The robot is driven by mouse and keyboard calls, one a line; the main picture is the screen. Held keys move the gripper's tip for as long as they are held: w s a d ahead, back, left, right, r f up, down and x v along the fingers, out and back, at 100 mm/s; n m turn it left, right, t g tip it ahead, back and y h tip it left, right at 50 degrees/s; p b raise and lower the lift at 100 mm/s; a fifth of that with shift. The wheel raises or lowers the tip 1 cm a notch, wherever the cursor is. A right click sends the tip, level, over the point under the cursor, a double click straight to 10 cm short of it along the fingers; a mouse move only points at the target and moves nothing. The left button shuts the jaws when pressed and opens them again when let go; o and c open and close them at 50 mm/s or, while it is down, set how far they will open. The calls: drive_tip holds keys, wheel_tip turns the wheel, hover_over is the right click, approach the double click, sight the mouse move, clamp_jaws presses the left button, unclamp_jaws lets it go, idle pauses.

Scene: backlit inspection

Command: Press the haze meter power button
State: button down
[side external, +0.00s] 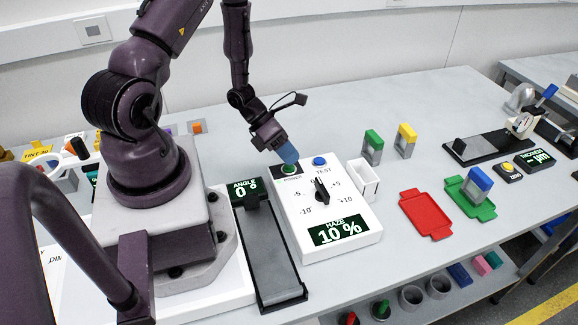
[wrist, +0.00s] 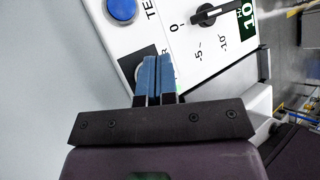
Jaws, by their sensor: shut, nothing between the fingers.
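The haze meter (side external: 340,210) is a white box with a lit display reading "HAZE 10 %", a black dial knob (side external: 321,190) and two buttons at its far end. The green power button (side external: 289,169) sits on a dark patch at the far left corner. The blue test button (side external: 319,161) is to its right and also shows in the wrist view (wrist: 122,9). My gripper (side external: 291,160) is shut and empty, its blue fingertips right over the power button. Whether they touch it I cannot tell. In the wrist view my gripper (wrist: 158,60) hides most of the power button.
An angle device (side external: 270,250) reading "0°" stands left of the meter. A white open box (side external: 364,180) stands close on its right. Further right are green and yellow blocks on holders, a red tray (side external: 427,213) and a green tray (side external: 484,209).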

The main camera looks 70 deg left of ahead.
drive_tip(key=shift+f, duration=0.1)
idle(0.3)
drive_tip(key=shift+f, duration=0.35)
drive_tip(key=shift+r, duration=0.6)
drive_tip(key=shift+r, duration=2.9)
